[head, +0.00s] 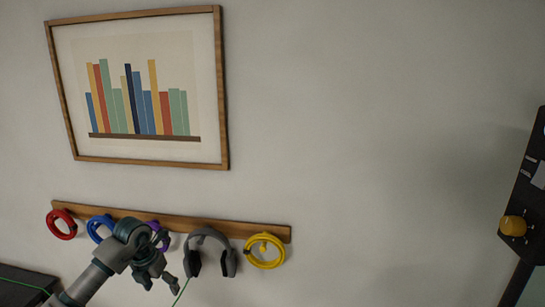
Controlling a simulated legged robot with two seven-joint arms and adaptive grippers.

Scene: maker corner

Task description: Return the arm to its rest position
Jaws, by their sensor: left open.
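My left arm comes in from the lower left, in front of the wooden wall rail (225,227). My left gripper (160,282) points down and to the right, open, with nothing seen between its fingers. It is below the rail and left of the grey headphones (209,235) in the picture. My arm partly covers a blue ring (93,229) and a purple ring (163,238). My right gripper is not in view.
A red ring (61,225) and a yellow ring (264,251) hang on the rail. A framed book print (145,95) is above. A dark panel with an orange knob (513,225) stands at the right. A dark object (20,285) is at lower left. Thin green strands show near my arm.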

